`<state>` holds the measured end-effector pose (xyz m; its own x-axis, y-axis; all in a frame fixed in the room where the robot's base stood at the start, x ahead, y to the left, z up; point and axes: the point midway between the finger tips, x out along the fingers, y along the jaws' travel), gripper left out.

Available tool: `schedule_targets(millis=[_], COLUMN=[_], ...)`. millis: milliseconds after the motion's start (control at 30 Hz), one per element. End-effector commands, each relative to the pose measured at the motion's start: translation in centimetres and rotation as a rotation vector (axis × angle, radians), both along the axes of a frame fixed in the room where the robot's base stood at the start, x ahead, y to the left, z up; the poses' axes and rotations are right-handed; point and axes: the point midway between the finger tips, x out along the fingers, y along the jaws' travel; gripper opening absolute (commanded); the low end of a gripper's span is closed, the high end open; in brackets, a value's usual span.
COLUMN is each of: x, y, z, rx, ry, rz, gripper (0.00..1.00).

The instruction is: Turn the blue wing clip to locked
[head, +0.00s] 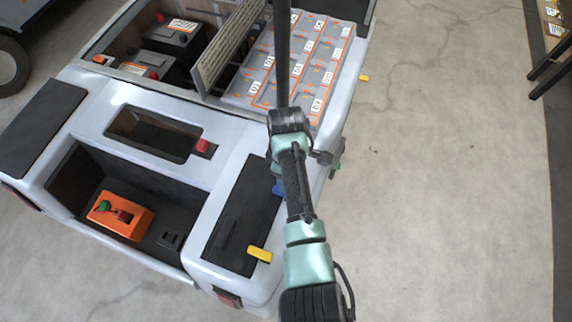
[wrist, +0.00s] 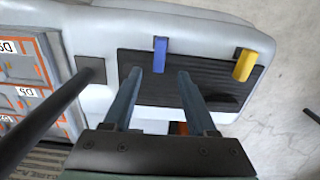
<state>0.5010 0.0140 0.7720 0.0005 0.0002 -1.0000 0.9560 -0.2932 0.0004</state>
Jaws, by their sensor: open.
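The blue wing clip (wrist: 160,54) sticks out over a black ribbed panel on the cart's pale roof in the wrist view. Its long side points toward my gripper. In the head view only a small part of the blue clip (head: 278,188) shows beside my arm. My gripper (wrist: 159,75) is open and empty, with one finger to each side of the clip's line. The clip's near end lies about level with the fingertips in the picture. I cannot tell the height gap, and no contact is visible. My arm hides the fingers in the head view.
A yellow clip (wrist: 244,65) sits right of the blue one; it also shows in the head view (head: 260,254). A dark pole (head: 282,50) rises beside the grey battery block (head: 300,62). An orange box (head: 121,214) sits in the cart's recess.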

Motion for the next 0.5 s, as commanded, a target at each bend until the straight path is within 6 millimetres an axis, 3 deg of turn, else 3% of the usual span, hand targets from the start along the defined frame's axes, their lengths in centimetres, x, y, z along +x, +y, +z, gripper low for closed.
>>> schedule_targets(millis=[200,500], x=[0.0,0.0], y=[0.0,0.0], z=[3.0,3.6], rx=[0.0,0.0], ry=[0.0,0.001], rz=[0.0,0.0], gripper=[0.57,0.57])
